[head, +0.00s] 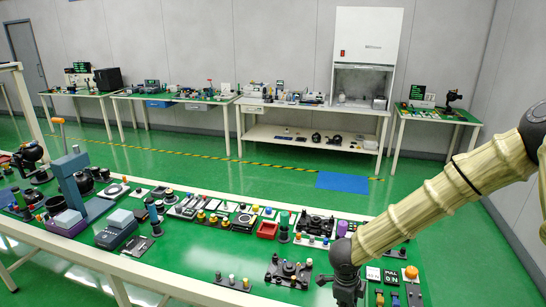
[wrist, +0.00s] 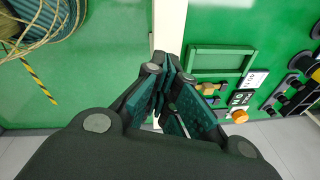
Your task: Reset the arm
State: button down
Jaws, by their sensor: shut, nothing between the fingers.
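My gripper (wrist: 168,72) is shut and empty in the wrist view, its dark fingers together over the edge of the table. In the head view my gripper (head: 347,291) hangs at the lower end of my arm (head: 425,205), which comes in from the right side. It is at the front right part of the green workbench (head: 190,262), and its fingertips are cut off by the lower picture edge.
A blue mat (head: 342,182) lies on the open green floor behind. Side tables (head: 436,117) line the back wall.

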jog(key=s+d+f+n+t+b, duration=0.2)
jog(key=s+f+n+b, duration=0.1)
jog(key=s+f+n, duration=1.2)
jog(key=s+f+n+g+b, duration=0.1)
jog(key=s+f+n, duration=0.1)
jog(key=s, duration=0.3)
jog(key=s+f+n+y, duration=0.1)
jog(key=s+f+n, duration=0.2)
jog(key=s, duration=0.3)
jog(key=s+a+f+n+g+b, duration=0.1)
jog(key=s+f+n, duration=0.2)
jog(key=s, duration=0.3)
jog(key=shift+f+n+g+y+b, duration=0.15)
jog(key=shift+n+g+y+b, duration=0.15)
jog(key=shift+n+y+b, duration=0.1)
jog(key=c, duration=2.2)
grip_release()
jog(key=shift+s, duration=0.1)
